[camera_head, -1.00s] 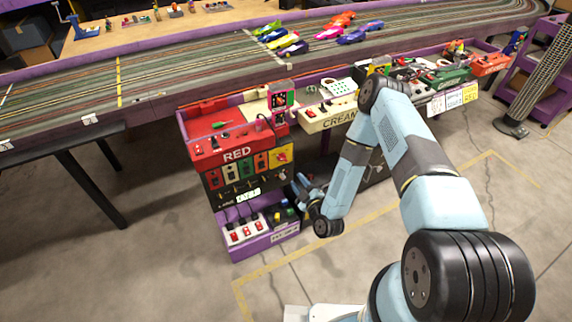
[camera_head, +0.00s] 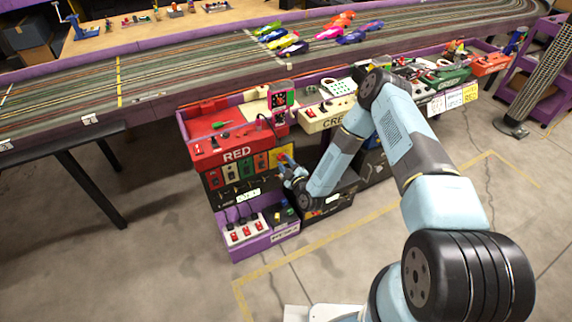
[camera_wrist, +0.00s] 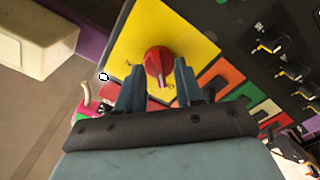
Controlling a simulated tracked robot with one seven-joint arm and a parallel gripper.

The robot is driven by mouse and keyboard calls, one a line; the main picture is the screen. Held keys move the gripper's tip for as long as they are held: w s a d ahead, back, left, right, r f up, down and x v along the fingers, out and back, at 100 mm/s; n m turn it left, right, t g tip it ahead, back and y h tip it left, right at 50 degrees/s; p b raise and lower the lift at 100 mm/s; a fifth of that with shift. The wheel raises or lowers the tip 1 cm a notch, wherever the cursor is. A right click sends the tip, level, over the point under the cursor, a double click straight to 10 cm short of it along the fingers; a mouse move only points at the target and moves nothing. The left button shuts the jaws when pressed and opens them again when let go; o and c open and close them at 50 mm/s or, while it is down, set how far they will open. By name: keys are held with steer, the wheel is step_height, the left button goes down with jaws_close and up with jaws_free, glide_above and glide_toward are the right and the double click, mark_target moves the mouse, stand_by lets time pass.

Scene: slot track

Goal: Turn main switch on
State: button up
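The main switch looks to be the red rotary knob (camera_wrist: 158,62) on a yellow plate (camera_wrist: 190,28) in the wrist view. In the head view the yellow plate (camera_head: 284,154) is at the right end of the red station's front, partly covered by my gripper. My gripper (camera_wrist: 158,78) is open, with one finger on each side of the knob's lower part in the wrist view. I cannot tell whether the fingers touch the knob. In the head view my gripper (camera_head: 284,164) is right in front of the plate.
The red control box (camera_head: 235,142) has a row of coloured plates and small black knobs (camera_wrist: 272,42) beside the yellow one. A purple tray (camera_head: 262,243) with red switches is below. The cream box (camera_head: 315,118) is to the right. The floor in front is clear.

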jaws_close()
stand_by(0.6)
steer(key=m, duration=0.9)
steer(key=shift+d, duration=0.1)
steer(key=m, duration=0.4)
steer(key=shift+d+m, duration=0.1)
steer(key=shift+m, duration=2.3)
steer(key=shift+w+d+f, duration=0.1)
